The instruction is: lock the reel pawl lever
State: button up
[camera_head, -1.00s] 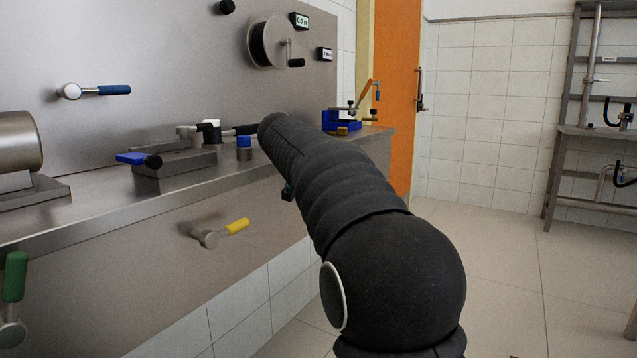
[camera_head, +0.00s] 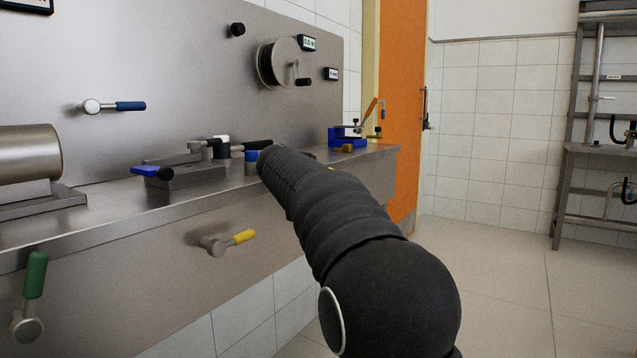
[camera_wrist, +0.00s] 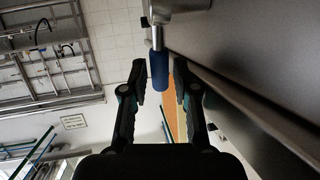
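In the wrist view a lever with a blue grip (camera_wrist: 159,72) and a metal shank hangs from a hub at the top of the picture. My gripper (camera_wrist: 160,72) is open, with one finger on each side of the blue grip and a visible gap to each. In the head view my arm hides my gripper and this lever. The reel (camera_head: 279,64) sits on the steel back panel with a black-knobbed crank (camera_head: 302,81). No label shows which lever is the reel pawl lever.
Other levers are blue (camera_head: 130,106) on the panel, yellow (camera_head: 243,237) on the counter front and green (camera_head: 35,275) at the lower left. A steel block (camera_head: 185,180) and a blue fixture (camera_head: 345,138) stand on the counter. The floor at right is open before a rack (camera_head: 568,150).

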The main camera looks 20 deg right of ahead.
jog(key=shift+s, duration=0.15)
jog(key=v, duration=1.1)
jog(key=shift+s+a+r, duration=0.15)
jog(key=shift+a, duration=0.25)
